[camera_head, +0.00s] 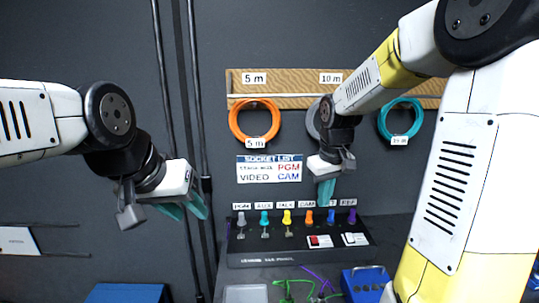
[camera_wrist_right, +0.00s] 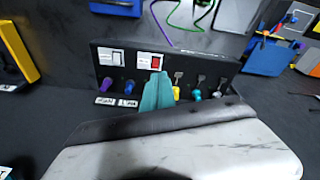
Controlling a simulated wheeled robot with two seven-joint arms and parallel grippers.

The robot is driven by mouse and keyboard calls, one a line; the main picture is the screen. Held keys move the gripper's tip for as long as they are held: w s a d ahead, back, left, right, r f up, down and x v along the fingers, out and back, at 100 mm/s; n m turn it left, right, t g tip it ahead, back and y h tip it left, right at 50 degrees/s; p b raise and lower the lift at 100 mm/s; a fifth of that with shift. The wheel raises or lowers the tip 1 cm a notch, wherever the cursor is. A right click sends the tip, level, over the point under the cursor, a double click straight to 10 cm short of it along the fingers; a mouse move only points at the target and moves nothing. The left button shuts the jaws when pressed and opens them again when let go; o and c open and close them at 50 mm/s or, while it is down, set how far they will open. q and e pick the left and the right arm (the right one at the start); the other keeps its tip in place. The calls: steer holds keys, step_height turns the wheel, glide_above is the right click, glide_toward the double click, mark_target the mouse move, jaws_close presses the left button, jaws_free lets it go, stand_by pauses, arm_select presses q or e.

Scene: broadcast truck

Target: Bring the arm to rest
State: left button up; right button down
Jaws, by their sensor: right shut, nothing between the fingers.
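My right gripper (camera_head: 326,192) hangs with its teal fingers pointing down, in front of the back wall and above the right part of the black connector panel (camera_head: 300,262). Its fingers are together with nothing between them. In the right wrist view the shut teal fingers (camera_wrist_right: 156,92) overlap the panel's row of plugs; whether they touch it cannot be told. My left gripper (camera_head: 186,209) is at the left, in front of the dark wall. Its teal fingers point down and right, with a gap between them and nothing visible in it.
The panel carries several coloured plugs and switches. Orange (camera_head: 254,120) and teal (camera_head: 400,118) cable coils hang from a wooden board (camera_head: 290,88) on the wall. A blue box (camera_head: 366,283) and loose green cables (camera_head: 290,290) lie in front. Black vertical poles (camera_head: 200,130) stand near my left gripper.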

steer(key=s+a+r+m+t+y, duration=0.1)
steer(key=s+r, duration=0.3)
steer(key=s, duration=0.5)
steer(key=s+r+m+t+y, duration=0.1)
steer(key=s+r+m+t, duration=0.2)
steer(key=s+r, duration=0.2)
steer(key=s, duration=0.3)
steer(key=shift+s+a, duration=0.4)
arm_select(q)
steer(key=shift+c, duration=0.5)
